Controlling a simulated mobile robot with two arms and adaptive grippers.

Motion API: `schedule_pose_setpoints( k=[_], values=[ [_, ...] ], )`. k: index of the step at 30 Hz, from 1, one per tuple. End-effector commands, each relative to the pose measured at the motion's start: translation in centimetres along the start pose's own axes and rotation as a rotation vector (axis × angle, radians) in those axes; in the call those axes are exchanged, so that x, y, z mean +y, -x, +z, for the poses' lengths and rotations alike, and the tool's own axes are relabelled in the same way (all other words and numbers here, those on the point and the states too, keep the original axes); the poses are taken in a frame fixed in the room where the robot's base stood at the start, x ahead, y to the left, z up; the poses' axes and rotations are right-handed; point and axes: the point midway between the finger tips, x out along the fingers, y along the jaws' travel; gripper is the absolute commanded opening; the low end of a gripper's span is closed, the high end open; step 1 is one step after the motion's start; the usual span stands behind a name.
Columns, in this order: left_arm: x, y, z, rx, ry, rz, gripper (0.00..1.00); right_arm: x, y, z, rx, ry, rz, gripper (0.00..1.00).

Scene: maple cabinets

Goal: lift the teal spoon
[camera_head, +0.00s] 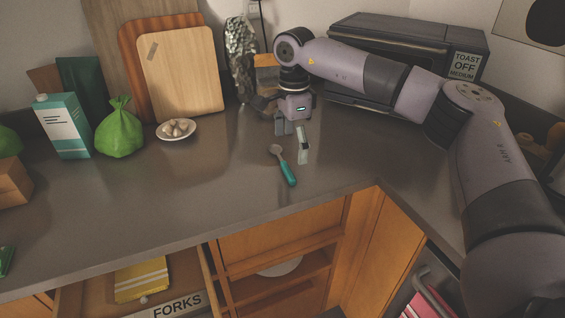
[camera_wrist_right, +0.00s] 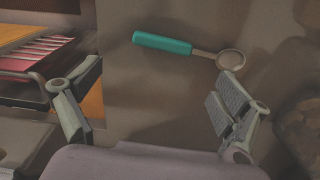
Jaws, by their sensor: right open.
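The teal spoon (camera_head: 286,168) lies on the grey counter, its teal handle toward the front edge and its metal bowl toward the back. My right gripper (camera_head: 293,138) is open and empty above the counter, just behind and beside the bowl. In the right wrist view the spoon (camera_wrist_right: 165,43) lies beyond the fingertips, with its bowl close to the right-hand finger. The open right gripper (camera_wrist_right: 150,98) has its two fingers wide apart with nothing between them. My left gripper is in neither view.
A toaster oven (camera_head: 410,60) stands behind my right arm. A plate with garlic (camera_head: 176,130), a green bag (camera_head: 120,130), a carton (camera_head: 63,128) and cutting boards (camera_head: 185,75) stand at the left. An open drawer labelled FORKS (camera_head: 178,304) is below. The counter left of the spoon is clear.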

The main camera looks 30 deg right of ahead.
Motion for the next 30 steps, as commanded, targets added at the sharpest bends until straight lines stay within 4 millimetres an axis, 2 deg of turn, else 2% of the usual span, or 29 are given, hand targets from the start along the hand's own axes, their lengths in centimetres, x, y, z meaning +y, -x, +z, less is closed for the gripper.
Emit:
schedule_pose_setpoints(
  k=[4, 8, 18, 26, 30],
  values=[
    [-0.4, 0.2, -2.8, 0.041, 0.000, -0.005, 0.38, 0.0, -1.5, 0.0, 0.000, 0.000, 0.000, 0.94],
    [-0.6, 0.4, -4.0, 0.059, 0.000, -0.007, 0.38, 0.0, -2.2, 0.0, 0.000, 0.000, 0.000, 0.94],
    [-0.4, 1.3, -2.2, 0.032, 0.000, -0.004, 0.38, -0.3, -6.6, 0.1, -0.001, 0.001, -0.001, 0.94],
    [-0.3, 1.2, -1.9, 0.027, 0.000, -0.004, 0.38, -0.3, -7.0, 0.1, -0.002, 0.001, -0.002, 0.94],
    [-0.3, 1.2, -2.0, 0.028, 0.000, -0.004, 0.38, -0.3, -7.0, 0.1, -0.002, 0.001, -0.002, 0.85]
  ],
)
